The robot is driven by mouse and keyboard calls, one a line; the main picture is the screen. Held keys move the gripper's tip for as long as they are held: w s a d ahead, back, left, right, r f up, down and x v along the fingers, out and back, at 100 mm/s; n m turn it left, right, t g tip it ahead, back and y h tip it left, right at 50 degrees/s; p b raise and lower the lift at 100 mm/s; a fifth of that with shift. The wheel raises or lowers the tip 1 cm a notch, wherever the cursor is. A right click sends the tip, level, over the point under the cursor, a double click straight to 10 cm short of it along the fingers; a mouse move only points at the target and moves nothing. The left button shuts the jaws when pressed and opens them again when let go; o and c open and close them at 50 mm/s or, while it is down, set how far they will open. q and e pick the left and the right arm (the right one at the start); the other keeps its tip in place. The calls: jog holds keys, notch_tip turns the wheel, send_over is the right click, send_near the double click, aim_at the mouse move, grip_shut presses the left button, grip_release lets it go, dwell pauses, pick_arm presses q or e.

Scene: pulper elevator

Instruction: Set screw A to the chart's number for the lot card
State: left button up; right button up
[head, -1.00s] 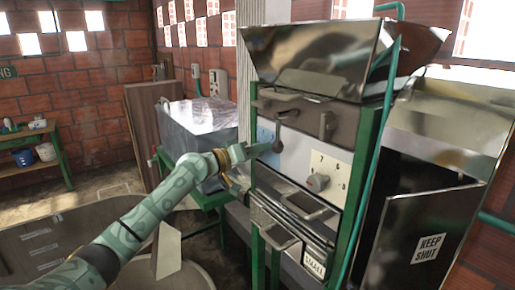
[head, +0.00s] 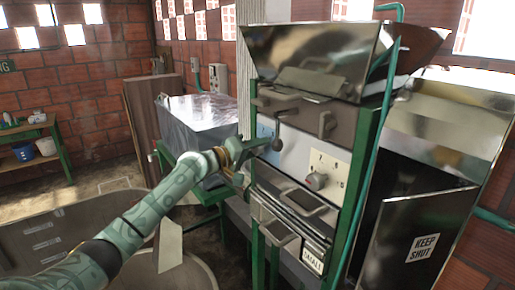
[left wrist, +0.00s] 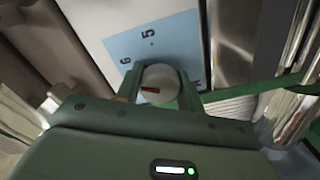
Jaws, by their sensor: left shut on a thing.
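My left gripper (head: 258,146) reaches the blue dial plate (head: 265,129) on the front of the green-framed machine. In the left wrist view its two green fingers (left wrist: 160,93) are shut on a round pale knob (left wrist: 162,75), which I take to be screw A. A red mark on the knob points left. The blue plate (left wrist: 150,45) there shows a 6 and a 5, and another mark at its right edge is partly cut off. In the head view the gripper hides this knob. A white card (head: 312,262) low on the machine seems to read SMALL. My right gripper is not in view.
A second knob (head: 316,181) sits on a white numbered plate to the right. A metal door (head: 412,225) marked KEEP SHUT stands at the right. A covered grey bin (head: 200,122) stands behind my arm.

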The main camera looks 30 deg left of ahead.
pick_arm(q)
jog(key=o, duration=1)
jog(key=shift+a, duration=0.1)
jog(key=b+v, duration=0.5)
jog(key=v, duration=1.1)
jog(key=shift+s, duration=0.2)
jog(key=shift+f, duration=0.1)
